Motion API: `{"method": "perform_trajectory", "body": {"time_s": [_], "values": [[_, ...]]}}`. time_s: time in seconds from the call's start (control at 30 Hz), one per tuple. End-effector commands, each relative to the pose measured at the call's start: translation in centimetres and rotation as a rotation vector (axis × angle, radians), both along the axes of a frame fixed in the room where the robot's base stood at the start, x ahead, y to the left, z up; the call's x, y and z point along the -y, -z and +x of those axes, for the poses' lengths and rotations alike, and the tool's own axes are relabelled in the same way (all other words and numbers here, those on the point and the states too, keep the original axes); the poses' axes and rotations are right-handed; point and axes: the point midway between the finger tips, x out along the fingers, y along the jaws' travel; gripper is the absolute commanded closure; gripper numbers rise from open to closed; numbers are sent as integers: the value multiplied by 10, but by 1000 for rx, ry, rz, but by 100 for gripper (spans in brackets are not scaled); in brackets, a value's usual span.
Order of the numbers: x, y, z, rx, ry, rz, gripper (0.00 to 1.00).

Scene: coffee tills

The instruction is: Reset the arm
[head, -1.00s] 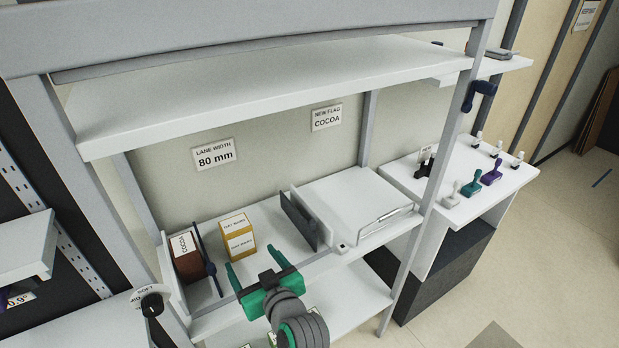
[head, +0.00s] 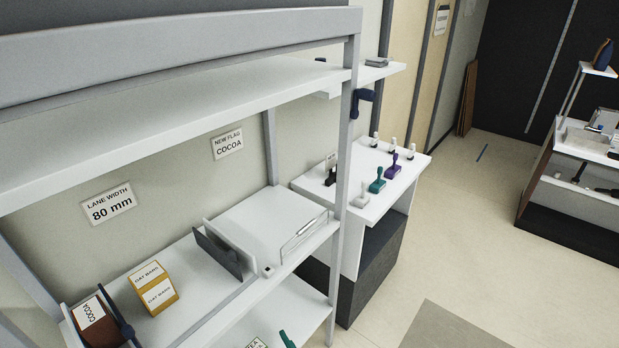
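The rest of my gripper and my arm are out of view. I cannot tell whether it is open or shut, or whether it holds anything.
A side table (head: 352,200) carries several stamps. Open floor (head: 490,240) lies right, before another shelf unit (head: 570,190).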

Motion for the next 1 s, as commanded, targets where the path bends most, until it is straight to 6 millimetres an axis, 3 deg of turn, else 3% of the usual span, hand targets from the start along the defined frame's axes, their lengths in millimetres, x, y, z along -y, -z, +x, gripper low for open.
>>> {"method": "perform_trajectory", "body": {"time_s": [0.2, 0.43, 0.7, 0.9, 1.0], "values": [[48, 40, -48, -49, 186, -2, 23], [86, 59, -108, -58, 346, -3, 23], [108, 55, -185, -40, 470, 2, 23], [108, 39, -233, -17, 513, 15, 23], [104, 32, -249, -9, 520, 24, 23]]}}
